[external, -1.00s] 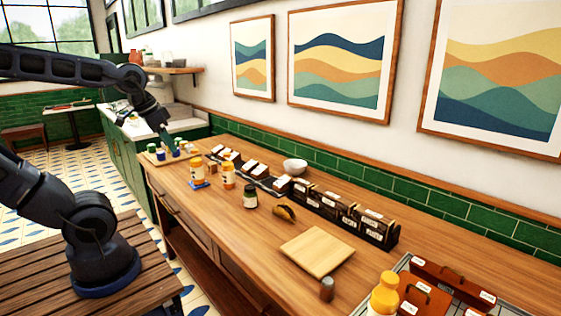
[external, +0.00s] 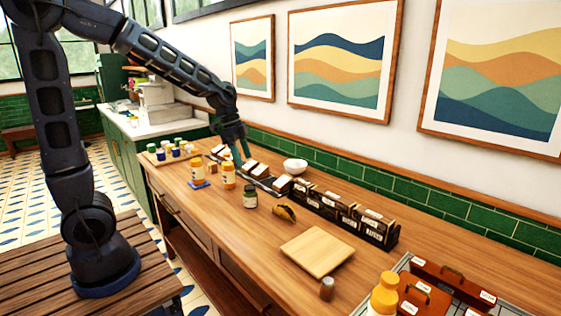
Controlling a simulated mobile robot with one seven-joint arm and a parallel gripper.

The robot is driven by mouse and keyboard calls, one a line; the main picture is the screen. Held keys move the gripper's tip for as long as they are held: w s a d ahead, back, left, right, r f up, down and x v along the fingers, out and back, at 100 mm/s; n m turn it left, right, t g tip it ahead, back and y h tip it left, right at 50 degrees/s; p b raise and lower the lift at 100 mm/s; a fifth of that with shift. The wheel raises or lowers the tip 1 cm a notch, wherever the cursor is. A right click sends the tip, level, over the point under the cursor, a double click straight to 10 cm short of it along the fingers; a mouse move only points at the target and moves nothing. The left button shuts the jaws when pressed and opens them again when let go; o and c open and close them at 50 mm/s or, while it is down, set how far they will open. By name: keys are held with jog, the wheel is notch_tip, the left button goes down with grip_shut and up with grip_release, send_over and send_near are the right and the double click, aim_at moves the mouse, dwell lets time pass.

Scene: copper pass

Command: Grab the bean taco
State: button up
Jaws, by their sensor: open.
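A taco (external: 284,212) with a yellow-brown shell and dark filling lies on the wooden counter, between a dark jar and the square wooden board. Its filling is too small to identify for sure. My gripper (external: 241,160) points down over the row of dark labelled bins (external: 262,178), well behind and to the left of the taco. Its fingers look apart with nothing seen between them. Whether the fingertips touch the bins cannot be told.
A dark jar (external: 250,197) and orange-capped bottles (external: 228,176) stand left of the taco. A wooden board (external: 318,252) lies right of it. More labelled bins (external: 345,215) and a white bowl (external: 295,165) stand behind. The counter (external: 225,217) in front is clear.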

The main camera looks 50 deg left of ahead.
aim_at(284, 210)
jog(key=w+d+f+m, duration=0.1)
jog(key=w+f+m, duration=0.1)
jog(key=w+f, duration=0.1)
jog(key=w+d+f+m+g, duration=0.1)
jog(key=w+d+f, duration=0.1)
jog(key=w+f, duration=0.2)
jog(key=w+d+f+m+h, duration=0.1)
jog(key=w+d+f+m, duration=0.1)
jog(key=w+f, duration=0.2)
jog(key=shift+w+d+f+m, duration=0.1)
jog(key=shift+d+f+m, duration=0.05)
jog(key=shift+f, duration=0.35)
jog(key=shift+d+f+m, duration=0.1)
jog(key=shift+f+m, duration=0.05)
jog(key=shift+f, duration=0.3)
jog(key=shift+s+x, duration=0.2)
jog(key=shift+x, duration=5.25)
jog(key=c, duration=1.1)
jog(key=shift+r, duration=0.1)
